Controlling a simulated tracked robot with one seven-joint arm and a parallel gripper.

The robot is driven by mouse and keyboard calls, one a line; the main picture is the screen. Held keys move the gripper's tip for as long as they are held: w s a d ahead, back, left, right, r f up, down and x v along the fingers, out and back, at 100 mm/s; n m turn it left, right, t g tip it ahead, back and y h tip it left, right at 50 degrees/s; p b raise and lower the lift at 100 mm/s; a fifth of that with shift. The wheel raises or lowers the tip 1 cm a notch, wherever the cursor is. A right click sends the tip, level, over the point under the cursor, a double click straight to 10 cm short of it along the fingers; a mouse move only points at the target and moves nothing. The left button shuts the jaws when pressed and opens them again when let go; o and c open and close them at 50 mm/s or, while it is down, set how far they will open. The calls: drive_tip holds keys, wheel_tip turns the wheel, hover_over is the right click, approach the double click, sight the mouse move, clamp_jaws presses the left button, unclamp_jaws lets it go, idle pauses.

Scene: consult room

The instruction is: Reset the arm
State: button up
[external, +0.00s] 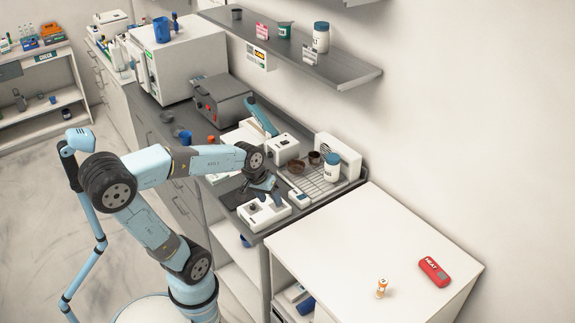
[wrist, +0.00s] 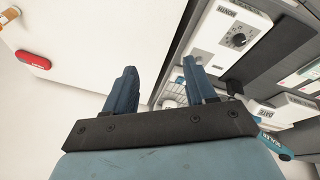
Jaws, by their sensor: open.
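My light blue arm reaches over the grey counter in the external view, and my gripper (external: 268,192) hangs above the counter's near end. In the wrist view my gripper (wrist: 158,88) shows two dark blue fingers set well apart with nothing between them. Beside the gripper is a white device with a black knob (external: 264,214), which also shows in the wrist view (wrist: 232,38). The gripper partly hides the counter behind it. I cannot tell how far the fingertips are above the surface.
A wire rack (external: 318,185) right of the gripper bears brown cups and a white jar with a blue lid (external: 331,166). A white table (external: 345,245) stands at the front with a red item (external: 434,271) and an orange-white bottle (external: 381,288). A wall shelf (external: 340,77) overhangs the counter.

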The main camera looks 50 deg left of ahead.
drive_tip(key=s+a+r+m+t, duration=0.1)
drive_tip(key=s+r+m, duration=0.3)
drive_tip(key=s, duration=0.5)
drive_tip(key=shift+s+a+r+m+t+y, duration=0.25)
drive_tip(key=shift+a+m+t+y, duration=0.25)
drive_tip(key=shift+a, duration=0.4)
